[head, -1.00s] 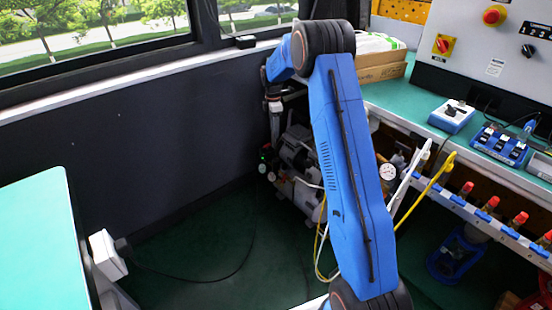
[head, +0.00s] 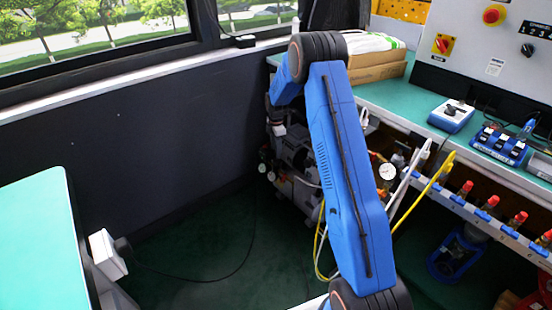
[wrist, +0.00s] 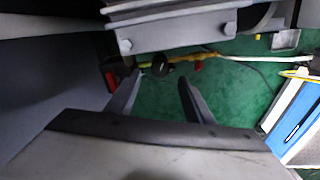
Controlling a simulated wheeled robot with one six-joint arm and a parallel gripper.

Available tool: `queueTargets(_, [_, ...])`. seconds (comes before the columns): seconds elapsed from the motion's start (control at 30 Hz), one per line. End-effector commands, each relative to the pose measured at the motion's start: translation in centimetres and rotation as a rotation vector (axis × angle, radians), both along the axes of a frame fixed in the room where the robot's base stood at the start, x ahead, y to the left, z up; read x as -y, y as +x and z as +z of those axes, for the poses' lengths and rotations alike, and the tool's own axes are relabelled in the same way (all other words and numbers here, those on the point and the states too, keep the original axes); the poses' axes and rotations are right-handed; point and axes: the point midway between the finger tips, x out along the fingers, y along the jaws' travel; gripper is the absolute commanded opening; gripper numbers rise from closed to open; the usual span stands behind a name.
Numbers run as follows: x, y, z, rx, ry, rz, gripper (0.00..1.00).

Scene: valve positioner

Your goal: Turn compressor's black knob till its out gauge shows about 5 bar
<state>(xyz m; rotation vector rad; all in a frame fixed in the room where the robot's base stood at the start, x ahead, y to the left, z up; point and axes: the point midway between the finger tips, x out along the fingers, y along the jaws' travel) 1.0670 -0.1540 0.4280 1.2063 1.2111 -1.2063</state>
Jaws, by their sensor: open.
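The compressor (head: 298,158) is a grey machine under the bench, partly hidden by my arm in the head view. In the wrist view its grey metal body (wrist: 190,30) fills the top. A dark round part that looks like the black knob (wrist: 160,68) lies ahead of my fingertips, roughly centred between them. My gripper (wrist: 157,78) is open with nothing held; I cannot tell its distance from the knob. In the head view small round fittings or gauges (head: 262,168) show at the compressor's left end, too small to read.
A yellow hose (wrist: 225,56) and a red part (wrist: 197,66) are close to the knob. Another round gauge (head: 387,172) hangs by the hoses under the green bench (head: 400,98). A green-topped table (head: 35,240) stands at left.

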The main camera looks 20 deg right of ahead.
Motion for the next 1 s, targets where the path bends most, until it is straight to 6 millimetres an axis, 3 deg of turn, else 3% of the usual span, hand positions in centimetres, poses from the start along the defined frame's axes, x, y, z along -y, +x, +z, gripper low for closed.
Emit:
queueTargets(0.2, [0.0,0.0,-3.6,-0.001,0.000,0.000,0.47])
queueTargets(0.33, [0.0,0.0,-5.0,-0.001,0.000,0.000,0.47])
queueTargets(0.77, [0.0,0.0,-6.0,0.000,0.000,0.000,0.47])
queueTargets(0.8, [0.0,0.0,-6.0,0.000,0.000,0.000,0.45])
queueTargets(0.97, [0.0,0.0,-5.9,0.000,0.000,0.000,0.07])
queueTargets(1.0, [0.0,0.0,-5.9,0.000,0.000,0.000,0.06])
